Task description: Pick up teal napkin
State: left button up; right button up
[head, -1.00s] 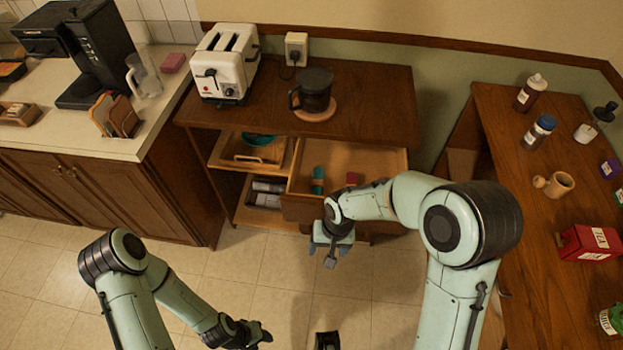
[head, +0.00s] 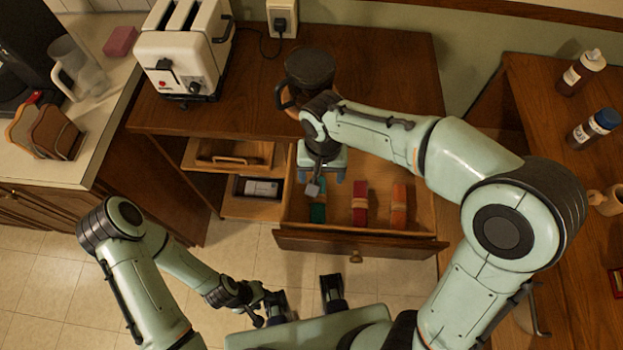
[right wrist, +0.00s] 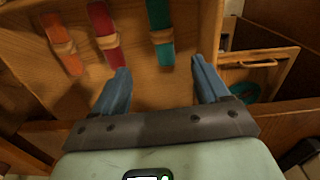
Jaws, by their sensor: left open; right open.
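The teal napkin (head: 318,213) lies in the open drawer, left of a red napkin (head: 360,190) and an orange napkin (head: 398,193). In the right wrist view the teal napkin (right wrist: 159,14) has a tan band around it and lies just beyond the fingertips, between their lines. My right gripper (head: 321,178) is open and empty over the drawer, partly covering the teal napkin's far end in the head view. Its blue fingers (right wrist: 160,72) show apart in the wrist view. My left gripper (head: 305,298) is open and empty, low in front of the drawer.
The drawer (head: 360,245) has raised walls around the napkins. A coffee pot (head: 309,68) and a white toaster (head: 183,50) stand on the cabinet top above. A tray with a handle (head: 230,157) sits left of the drawer. Bottles stand on the right table (head: 535,120).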

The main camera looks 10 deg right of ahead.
notch_tip(320, 180, down, 2)
jog(key=b, duration=0.2)
send_over(318, 203)
jog(key=f, duration=0.8)
jog(key=shift+w+d+f, duration=0.15)
jog(key=shift+d+f, duration=0.05)
jog(key=f, duration=0.2)
jog(key=f+b, duration=0.1)
jog(key=f, duration=0.2)
jog(key=shift+s+a+f, duration=0.1)
jog(key=shift+s+a, duration=0.1)
pick_arm(q)
jog(key=f, duration=0.4)
jog(key=shift+s+f, duration=0.1)
jog(key=shift+s, duration=0.2)
pick_arm(e)
jog(key=c, duration=1.1)
